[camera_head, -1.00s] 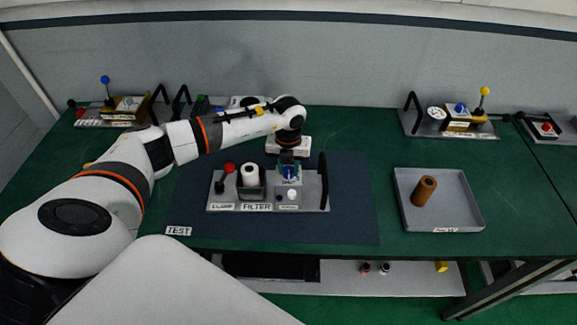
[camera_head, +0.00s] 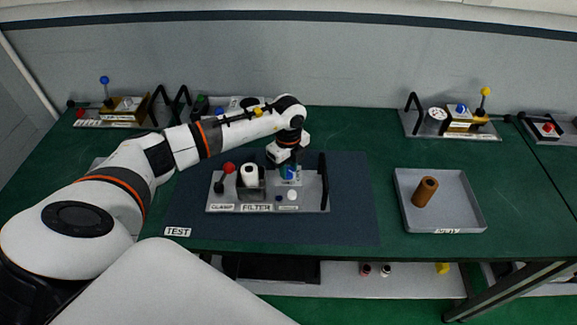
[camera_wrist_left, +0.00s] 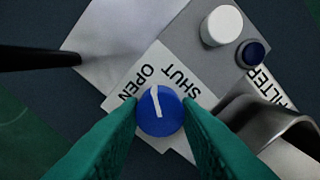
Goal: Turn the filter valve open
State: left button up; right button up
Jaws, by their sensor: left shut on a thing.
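The filter station (camera_head: 235,207) is a grey plate labelled FILTER on a dark mat. Its valve is a round blue knob (camera_wrist_left: 160,118) with a white pointer line, beside a plate (camera_wrist_left: 195,88) marked OPEN and SHUT. In the left wrist view the pointer aims up and slightly left, between the two words and nearer OPEN. My left gripper (camera_wrist_left: 160,122) is shut on the knob, one green finger at each side. In the head view the left gripper (camera_head: 289,173) reaches down over the knob and partly hides it. My right gripper is not in view.
On the station are a red-knobbed lever (camera_head: 229,168), a white cylinder (camera_head: 250,174), a white button (camera_head: 292,195) and a black handle (camera_head: 323,180). A grey tray (camera_head: 460,208) with a brown cylinder (camera_head: 425,191) stands to the right. Other stations line the back.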

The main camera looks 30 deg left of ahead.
aim_at(289, 170)
pick_arm(q)
jog(key=n, duration=0.3)
jog(key=shift+n, duration=0.3)
jog(key=shift+n+p, duration=0.45)
jog(key=shift+n, duration=1.15)
jog(key=o, duration=1)
jog(key=shift+r+b, duration=2.05)
jog(key=shift+r, duration=4)
